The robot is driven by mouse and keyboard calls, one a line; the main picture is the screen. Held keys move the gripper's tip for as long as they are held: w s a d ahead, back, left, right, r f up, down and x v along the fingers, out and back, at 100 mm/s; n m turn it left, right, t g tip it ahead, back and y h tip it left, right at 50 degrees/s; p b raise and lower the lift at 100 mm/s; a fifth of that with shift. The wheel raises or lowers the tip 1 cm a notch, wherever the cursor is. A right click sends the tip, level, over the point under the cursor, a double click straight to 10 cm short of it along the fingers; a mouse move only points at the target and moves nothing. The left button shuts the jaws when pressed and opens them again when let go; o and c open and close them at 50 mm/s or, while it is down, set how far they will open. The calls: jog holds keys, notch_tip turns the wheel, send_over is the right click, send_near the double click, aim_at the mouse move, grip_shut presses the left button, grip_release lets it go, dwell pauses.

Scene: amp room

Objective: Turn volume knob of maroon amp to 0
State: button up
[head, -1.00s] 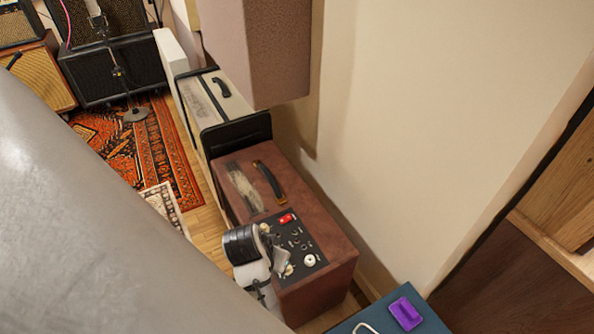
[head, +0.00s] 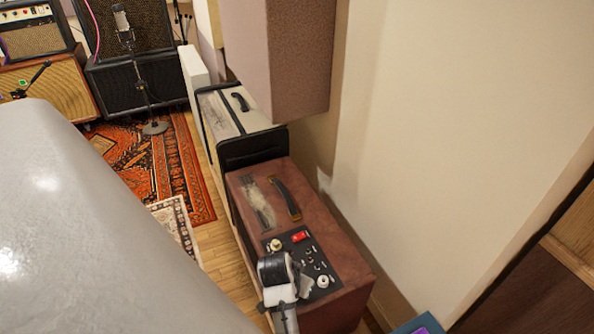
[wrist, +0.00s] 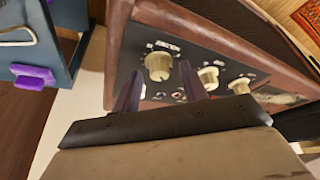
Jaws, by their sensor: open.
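The maroon amp (head: 335,245) stands against the wall in the head view, with a dark control panel (head: 315,262) on its top. The panel carries a red switch (head: 302,237), a cream knob (head: 323,282) at the near end and another (head: 275,244) at the far left. In the wrist view, my gripper (wrist: 160,84) is open, and a large cream knob (wrist: 158,66) shows between its two dark fingers, seemingly just beyond the tips. Contact cannot be told. More cream knobs (wrist: 208,77) show to the right of the right finger.
A cream amp (head: 240,120) stands behind the maroon one, beneath a hanging box (head: 275,60). A blue case (head: 422,325) is at the bottom edge; its purple part (wrist: 35,75) shows in the wrist view. The wall is close on the right.

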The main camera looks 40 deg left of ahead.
jog(key=shift+f, duration=0.15)
jog(key=shift+c, duration=0.2)
grip_shut()
jog(key=shift+n+p, duration=0.3)
jog(key=shift+p, duration=0.05)
jog(key=n+p, duration=0.1)
jog(key=n+y+p, duration=0.1)
jog(key=shift+d+r+n+g, duration=0.1)
jog(key=shift+r+n+g, duration=0.1)
jog(key=shift+n+g, duration=0.1)
jog(key=n+p, duration=0.2)
jog(key=n+g+y+p, duration=0.1)
jog(key=n+p, duration=0.1)
jog(key=shift+w+n+y, duration=0.1)
jog(key=shift+n+y, duration=0.2)
jog(key=n+g+p, duration=0.1)
jog(key=n+p, duration=0.2)
jog(key=shift+w+d+n+y, duration=0.1)
jog(key=shift+n+y, duration=0.2)
jog(key=shift+y, duration=0.1)
jog(key=n+g+p, duration=0.1)
jog(key=n+g, duration=0.1)
jog(key=n, duration=0.2)
jog(key=shift+f+n+p, duration=0.15)
jog(key=shift+n+p, duration=0.15)
